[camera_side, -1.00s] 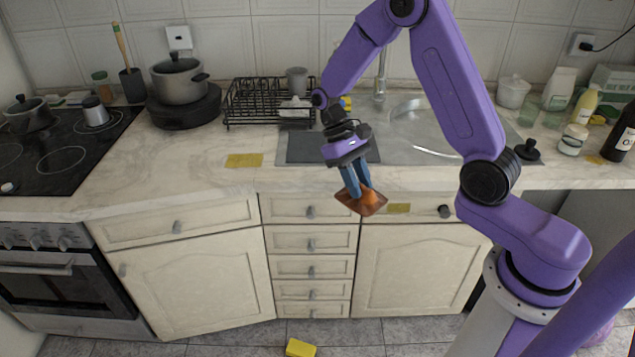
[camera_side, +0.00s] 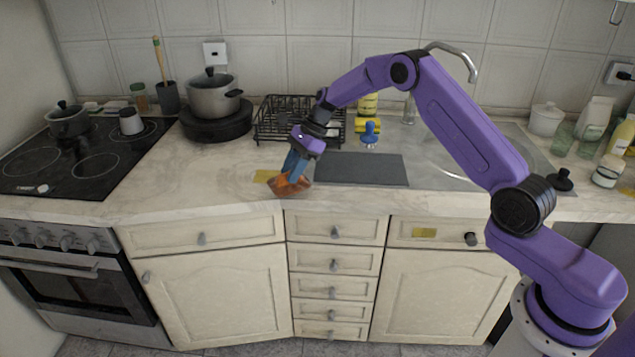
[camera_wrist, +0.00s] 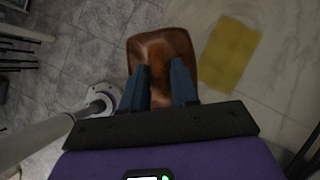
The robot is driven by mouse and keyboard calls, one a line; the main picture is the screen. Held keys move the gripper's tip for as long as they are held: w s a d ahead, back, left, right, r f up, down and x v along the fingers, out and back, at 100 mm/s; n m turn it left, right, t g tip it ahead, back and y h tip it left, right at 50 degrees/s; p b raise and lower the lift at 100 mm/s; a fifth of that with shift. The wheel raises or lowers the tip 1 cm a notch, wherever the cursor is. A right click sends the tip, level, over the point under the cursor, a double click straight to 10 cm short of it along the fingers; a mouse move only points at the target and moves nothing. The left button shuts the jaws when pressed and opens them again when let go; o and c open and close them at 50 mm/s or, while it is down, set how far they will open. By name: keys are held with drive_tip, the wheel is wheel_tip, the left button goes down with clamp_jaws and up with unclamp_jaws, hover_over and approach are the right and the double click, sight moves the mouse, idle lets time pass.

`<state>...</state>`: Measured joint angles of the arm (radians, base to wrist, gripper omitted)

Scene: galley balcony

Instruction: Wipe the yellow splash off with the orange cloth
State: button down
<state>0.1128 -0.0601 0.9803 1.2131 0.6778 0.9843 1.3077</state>
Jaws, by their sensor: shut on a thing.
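The yellow splash (camera_side: 264,176) is a flat patch on the marble counter, left of the grey mat by the sink. The orange-brown cloth (camera_side: 290,187) hangs under my gripper (camera_side: 291,174), just right of the splash and near the counter's front edge. In the side view it covers the splash's right end. In the wrist view my gripper (camera_wrist: 158,80) has both blue fingers shut on the cloth (camera_wrist: 160,48), and the splash (camera_wrist: 230,53) lies to its right, uncovered. I cannot tell whether the cloth touches the counter.
A black dish rack (camera_side: 285,125) stands behind my gripper. The dark grey mat (camera_side: 362,170) lies to the right, with a blue brush (camera_side: 370,135) behind it. The pot (camera_side: 212,97) and stove (camera_side: 75,165) are left. Counter left of the splash is clear.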

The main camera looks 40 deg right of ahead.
drive_tip(key=w+m+t, duration=0.1)
drive_tip(key=w, duration=0.1)
drive_tip(key=w+r+m+t, duration=0.1)
drive_tip(key=w+m, duration=0.1)
drive_tip(key=w+a+m+h, duration=0.1)
drive_tip(key=w+m, duration=0.1)
drive_tip(key=shift+w+r+t, duration=0.2)
drive_tip(key=shift+t, duration=0.2)
drive_tip(key=shift+w+r+m+t+h, duration=0.25)
drive_tip(key=shift+w+m+t+h, duration=0.05)
drive_tip(key=shift+w+m, duration=0.6)
drive_tip(key=shift+s, duration=0.1)
drive_tip(key=shift+f, duration=1.6)
drive_tip(key=shift+f, duration=0.85)
drive_tip(key=shift+d, duration=0.1)
drive_tip(key=shift+s+d, duration=0.4)
drive_tip(key=shift+s, duration=0.1)
